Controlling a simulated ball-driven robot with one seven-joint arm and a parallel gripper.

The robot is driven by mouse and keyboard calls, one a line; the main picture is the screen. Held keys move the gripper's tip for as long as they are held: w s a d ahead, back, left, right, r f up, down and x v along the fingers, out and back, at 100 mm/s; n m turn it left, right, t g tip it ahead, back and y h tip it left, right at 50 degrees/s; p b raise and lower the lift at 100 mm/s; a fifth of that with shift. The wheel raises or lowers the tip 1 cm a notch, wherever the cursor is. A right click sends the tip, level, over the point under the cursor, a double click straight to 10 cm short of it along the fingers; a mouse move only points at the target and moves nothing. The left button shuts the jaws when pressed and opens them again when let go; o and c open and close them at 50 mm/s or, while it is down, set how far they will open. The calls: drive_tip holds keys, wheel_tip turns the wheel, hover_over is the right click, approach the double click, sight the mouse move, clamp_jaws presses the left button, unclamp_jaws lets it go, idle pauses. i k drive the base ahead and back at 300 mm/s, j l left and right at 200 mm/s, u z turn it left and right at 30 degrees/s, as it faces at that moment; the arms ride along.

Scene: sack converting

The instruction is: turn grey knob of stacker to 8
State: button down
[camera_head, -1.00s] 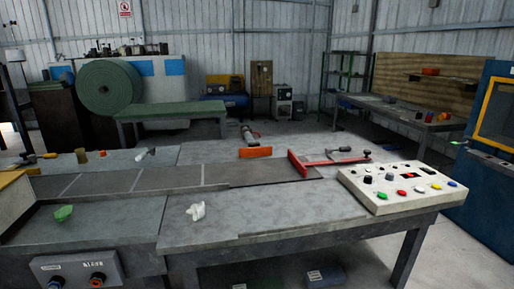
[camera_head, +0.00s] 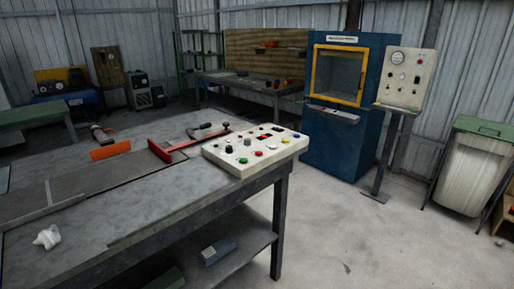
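A pale control panel (camera_head: 212,155) lies on the right end of the long grey bench. It carries dark knobs, one of which looks grey (camera_head: 247,142), several coloured buttons and a small red display. The panel's labels and dial numbers are too small to read, and I cannot tell whether this panel belongs to the stacker. A second upright panel (camera_head: 402,84) on a stand has a round gauge and small controls, also unreadable. My gripper is not in view.
The long grey bench (camera_head: 130,215) fills the left foreground. A red pusher bar (camera_head: 160,151) and an orange block (camera_head: 110,150) lie on it. A blue cabinet (camera_head: 330,120) stands behind, and a green-lidded bin (camera_head: 470,170) at right. The floor (camera_head: 350,235) right of the bench is clear.

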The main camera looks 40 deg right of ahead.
sight(246, 141)
drive_tip(key=i+l+u, duration=0.1)
drive_tip(key=l+u, duration=0.25)
drive_tip(key=l, duration=0.6)
drive_tip(key=l+u, duration=0.35)
drive_tip(key=l, duration=0.55)
